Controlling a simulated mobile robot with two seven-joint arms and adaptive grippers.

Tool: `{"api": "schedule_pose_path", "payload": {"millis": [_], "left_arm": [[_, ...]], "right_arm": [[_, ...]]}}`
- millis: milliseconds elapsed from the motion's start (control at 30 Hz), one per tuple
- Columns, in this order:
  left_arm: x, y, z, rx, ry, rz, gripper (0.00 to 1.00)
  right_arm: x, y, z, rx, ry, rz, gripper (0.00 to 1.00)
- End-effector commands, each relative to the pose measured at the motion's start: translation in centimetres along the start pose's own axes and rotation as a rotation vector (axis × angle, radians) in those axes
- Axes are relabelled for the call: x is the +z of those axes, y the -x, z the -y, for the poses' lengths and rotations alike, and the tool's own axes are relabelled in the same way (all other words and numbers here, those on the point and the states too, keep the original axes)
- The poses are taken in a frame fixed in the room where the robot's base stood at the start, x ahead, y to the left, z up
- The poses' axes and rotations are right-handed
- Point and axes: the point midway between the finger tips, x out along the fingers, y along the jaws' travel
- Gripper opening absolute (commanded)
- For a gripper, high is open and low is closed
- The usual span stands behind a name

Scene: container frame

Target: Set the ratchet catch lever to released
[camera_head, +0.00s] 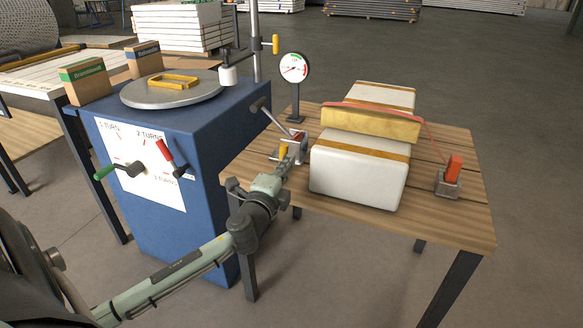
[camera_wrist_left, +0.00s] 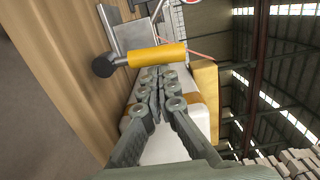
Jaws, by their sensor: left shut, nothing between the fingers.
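The ratchet (camera_head: 297,143) is a small grey metal unit on the near left part of the wooden table. A short lever with a yellow grip (camera_head: 283,151), which looks like the catch lever, stands at its near side. In the left wrist view the yellow grip (camera_wrist_left: 158,55) lies just beyond the fingertips, beside a metal bracket (camera_wrist_left: 133,30). My left gripper (camera_head: 287,167) is shut and empty, close to the yellow grip; I cannot tell whether they touch. A longer grey-ended handle (camera_head: 268,112) slants up left from the ratchet. My right gripper is not in view.
A white package (camera_head: 358,178) with a strap (camera_head: 385,106) over it stands right of the ratchet. A dial gauge (camera_head: 294,68) stands behind. A blue turntable cabinet (camera_head: 215,150) is at left. A red-topped block (camera_head: 453,170) sits on the table's right.

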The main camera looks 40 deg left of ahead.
Motion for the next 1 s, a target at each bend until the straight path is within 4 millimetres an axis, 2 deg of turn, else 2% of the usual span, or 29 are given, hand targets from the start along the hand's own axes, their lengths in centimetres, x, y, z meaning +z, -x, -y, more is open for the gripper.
{"api": "schedule_pose_path", "payload": {"millis": [267, 500, 733, 1000], "left_arm": [[1.6, -0.1, 0.5, 0.012, 0.236, 0.005, 0.0], [2.6, -0.1, 0.6, 0.019, 0.383, 0.004, 0.0], [3.1, -0.1, 0.6, 0.023, 0.456, 0.003, 0.0], [3.2, -0.1, 0.5, 0.024, 0.48, 0.002, 0.0]], "right_arm": [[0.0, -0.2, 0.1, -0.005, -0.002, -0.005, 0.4], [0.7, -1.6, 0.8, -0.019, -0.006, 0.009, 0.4], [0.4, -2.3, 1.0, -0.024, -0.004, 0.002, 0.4], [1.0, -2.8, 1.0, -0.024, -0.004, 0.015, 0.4]]}}
